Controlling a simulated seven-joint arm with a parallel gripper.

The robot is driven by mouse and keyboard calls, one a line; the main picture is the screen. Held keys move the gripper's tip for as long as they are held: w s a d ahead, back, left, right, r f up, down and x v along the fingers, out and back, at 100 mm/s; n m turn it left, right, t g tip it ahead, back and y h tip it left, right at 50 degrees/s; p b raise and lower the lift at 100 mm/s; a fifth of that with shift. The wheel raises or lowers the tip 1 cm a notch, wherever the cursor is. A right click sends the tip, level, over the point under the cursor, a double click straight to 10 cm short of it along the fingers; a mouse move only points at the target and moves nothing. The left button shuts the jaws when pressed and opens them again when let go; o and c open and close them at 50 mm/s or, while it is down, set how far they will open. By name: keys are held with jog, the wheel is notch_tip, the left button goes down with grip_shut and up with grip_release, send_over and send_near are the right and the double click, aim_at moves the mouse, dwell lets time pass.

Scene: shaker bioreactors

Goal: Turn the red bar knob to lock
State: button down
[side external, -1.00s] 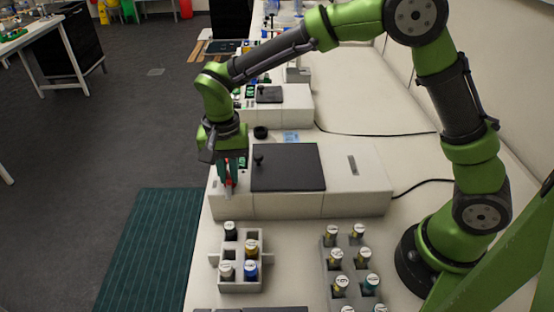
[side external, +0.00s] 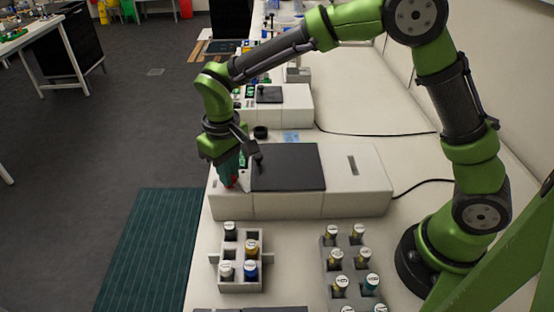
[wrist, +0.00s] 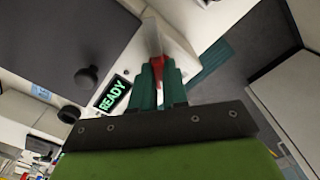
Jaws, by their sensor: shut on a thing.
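The red bar knob (wrist: 157,66) shows between the green fingertips in the wrist view. It sits at the left end of the white shaker bioreactor (side external: 290,207), beside its dark lid (side external: 295,167). My gripper (side external: 229,182) is shut on the knob, and the fingers cover most of it. In the wrist view my gripper (wrist: 158,75) points at the knob, with a pale bar or edge just beyond. A lit green READY display (wrist: 114,93) is left of the fingers. A round black lid knob (wrist: 86,78) stands farther left.
A grey rack (side external: 228,285) with several capped vials stands in front of the machine. A second vial rack (side external: 333,262) is to its right. Another similar machine (side external: 285,108) stands behind. A dark cable (side external: 420,184) runs from the right side.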

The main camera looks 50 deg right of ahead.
jog(key=n, duration=0.4)
jog(key=shift+r+n, duration=0.1)
jog(key=shift+n, duration=1.7)
jog(key=c, duration=1.1)
grip_release()
jog(key=shift+c, duration=0.2)
notch_tip(320, 180, up, 17)
